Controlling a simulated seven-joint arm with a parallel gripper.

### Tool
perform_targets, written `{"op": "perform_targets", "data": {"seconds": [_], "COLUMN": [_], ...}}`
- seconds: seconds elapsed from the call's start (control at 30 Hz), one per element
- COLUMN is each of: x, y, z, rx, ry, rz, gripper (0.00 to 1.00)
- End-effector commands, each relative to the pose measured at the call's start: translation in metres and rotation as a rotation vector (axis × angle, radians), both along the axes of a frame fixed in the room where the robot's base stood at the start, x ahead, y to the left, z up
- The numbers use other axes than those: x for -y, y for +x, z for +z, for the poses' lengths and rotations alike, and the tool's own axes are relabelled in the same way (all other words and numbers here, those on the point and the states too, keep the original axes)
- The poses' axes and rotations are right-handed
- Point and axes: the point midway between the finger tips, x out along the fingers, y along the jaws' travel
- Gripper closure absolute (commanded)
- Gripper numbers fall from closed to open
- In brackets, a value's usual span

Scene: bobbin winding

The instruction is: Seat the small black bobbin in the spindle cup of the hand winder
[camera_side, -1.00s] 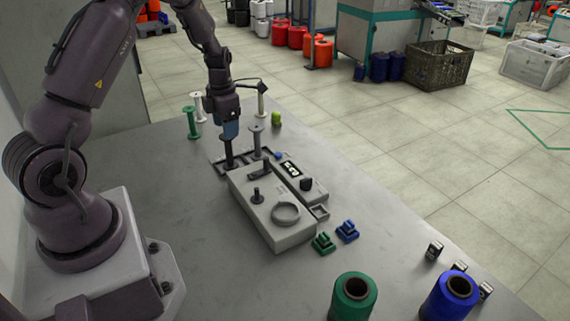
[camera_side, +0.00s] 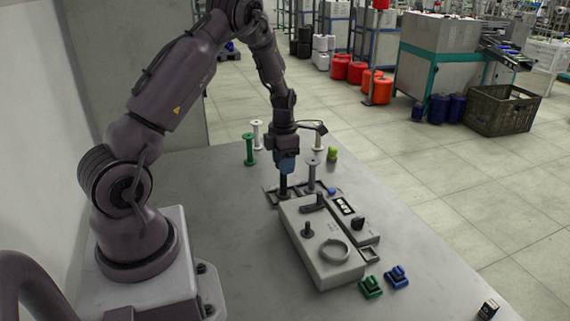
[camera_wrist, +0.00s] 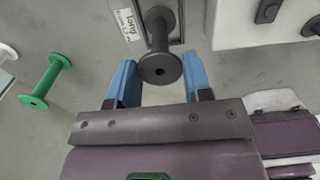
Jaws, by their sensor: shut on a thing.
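A dark, nearly black bobbin (camera_wrist: 160,35) stands upright in the grey rack, beside a label that reads "Long". It also shows in the side view (camera_side: 284,187). In the wrist view my gripper (camera_wrist: 159,78) has one finger on each side of the bobbin. The hand winder (camera_side: 318,262) is a light grey box in front of the rack. Its top carries a raised round ring (camera_side: 335,251), a short black post (camera_side: 307,231) and a black lever (camera_side: 313,204).
A grey bobbin (camera_side: 312,177) stands close to the right of my gripper. Green (camera_side: 250,150) and white (camera_side: 257,133) bobbins stand behind left. A lime item (camera_side: 333,153) lies behind right. Green (camera_side: 371,287) and blue (camera_side: 396,276) clips lie near the winder's front. The left table area is clear.

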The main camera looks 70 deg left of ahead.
Motion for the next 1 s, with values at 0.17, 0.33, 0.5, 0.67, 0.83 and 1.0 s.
{"op": "perform_targets", "data": {"seconds": [0.17, 0.33, 0.5, 0.67, 0.83, 1.0], "x": [0.0, 0.0, 0.0, 0.0, 0.0, 0.0], "y": [0.0, 0.0, 0.0, 0.0, 0.0, 0.0], "z": [0.012, 0.022, 0.032, 0.041, 0.045, 0.045], "rx": [0.001, 0.002, 0.001, 0.001, 0.0, 0.0], "ry": [0.001, 0.001, 0.002, 0.001, 0.0, 0.0], "rz": [0.0, 0.0, 0.0, 0.0, 0.001, 0.001], "gripper": [0.68, 0.68, 0.68, 0.68, 0.68, 0.68]}}
